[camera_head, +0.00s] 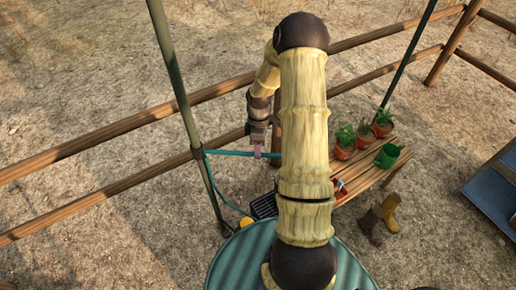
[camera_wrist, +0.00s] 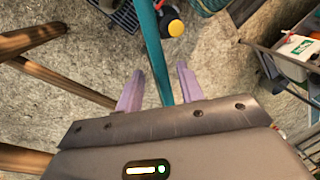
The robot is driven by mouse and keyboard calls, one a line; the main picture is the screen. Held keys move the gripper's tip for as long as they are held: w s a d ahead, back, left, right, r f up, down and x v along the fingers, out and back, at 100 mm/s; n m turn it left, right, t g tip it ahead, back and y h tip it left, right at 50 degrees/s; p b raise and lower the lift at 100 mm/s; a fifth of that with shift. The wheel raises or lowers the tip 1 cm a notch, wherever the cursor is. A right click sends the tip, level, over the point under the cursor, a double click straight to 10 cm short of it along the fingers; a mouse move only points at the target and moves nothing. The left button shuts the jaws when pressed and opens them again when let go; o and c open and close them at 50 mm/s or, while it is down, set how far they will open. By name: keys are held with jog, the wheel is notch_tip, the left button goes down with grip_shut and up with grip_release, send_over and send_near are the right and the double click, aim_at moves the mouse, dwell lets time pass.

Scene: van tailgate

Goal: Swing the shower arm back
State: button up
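The shower arm (camera_head: 225,153) is a thin teal bar in the head view. It reaches right from a clamp on the green pole (camera_head: 181,95) to my gripper (camera_head: 257,152). In the wrist view, the teal bar (camera_wrist: 152,45) passes between the two pale purple fingers of my gripper (camera_wrist: 160,68). The fingers stand apart, with a visible gap on each side of the bar. The bar's right end is hidden behind my arm in the head view.
A wooden bench (camera_head: 370,174) with potted plants, a green watering can (camera_head: 387,156) and a dark crate (camera_head: 264,206) stand right of the pole. Boots (camera_head: 380,217) are in front. A wooden fence (camera_head: 110,131) runs behind. A yellow-topped item (camera_wrist: 172,22) lies beyond the fingers.

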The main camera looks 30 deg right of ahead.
jog(key=shift+s+a+f, duration=0.1)
jog(key=shift+f, duration=0.45)
jog(key=shift+c, duration=0.2)
grip_shut()
